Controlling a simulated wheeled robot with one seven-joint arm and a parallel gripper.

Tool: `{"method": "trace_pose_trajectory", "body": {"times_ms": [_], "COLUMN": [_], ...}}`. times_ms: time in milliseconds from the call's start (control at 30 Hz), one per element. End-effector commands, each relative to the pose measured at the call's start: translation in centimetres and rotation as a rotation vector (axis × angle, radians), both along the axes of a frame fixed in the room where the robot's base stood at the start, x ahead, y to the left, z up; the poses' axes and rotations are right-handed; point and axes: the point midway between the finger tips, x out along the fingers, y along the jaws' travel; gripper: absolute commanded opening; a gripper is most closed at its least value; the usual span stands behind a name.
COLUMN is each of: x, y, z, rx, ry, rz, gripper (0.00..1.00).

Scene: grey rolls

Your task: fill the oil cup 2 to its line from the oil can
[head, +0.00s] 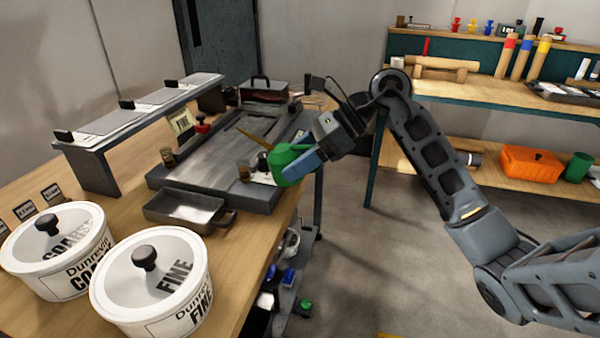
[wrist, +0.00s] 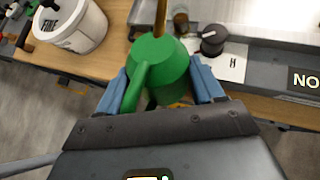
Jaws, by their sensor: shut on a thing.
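My gripper (wrist: 157,85) is shut on the green oil can (wrist: 160,62), with a blue finger on each side of its body. In the head view the can (head: 290,165) is held at the right front edge of the grey machine bed, and its brass spout points up and left. A small glass cup with brown contents (head: 244,171) stands just left of the can. It also shows in the wrist view (wrist: 181,20), right of the spout. Another small cup (head: 168,158) stands on the bed's left side. I cannot read a number or fill line on either cup.
A shallow grey tray (head: 185,207) sits at the front of the machine bed (head: 205,160). Two white lidded tubs, COARSE (head: 55,250) and FINE (head: 150,285), stand on the near bench. A black knob (wrist: 212,38) stands beside the cup. Floor at right is open.

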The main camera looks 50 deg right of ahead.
Motion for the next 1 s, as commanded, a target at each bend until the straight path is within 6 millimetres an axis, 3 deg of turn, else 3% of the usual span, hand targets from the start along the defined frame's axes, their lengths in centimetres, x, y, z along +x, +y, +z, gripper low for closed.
{"method": "trace_pose_trajectory", "body": {"times_ms": [33,500,1000], "x": [0.1,1.1,1.3], "y": [0.1,0.4,0.5], "z": [-0.7,-0.7,-0.3], "rx": [0.008,0.074,0.086], "ry": [-0.024,-0.206,-0.238], "rz": [0.000,0.002,0.000], "gripper": [0.40,0.40,0.40]}}
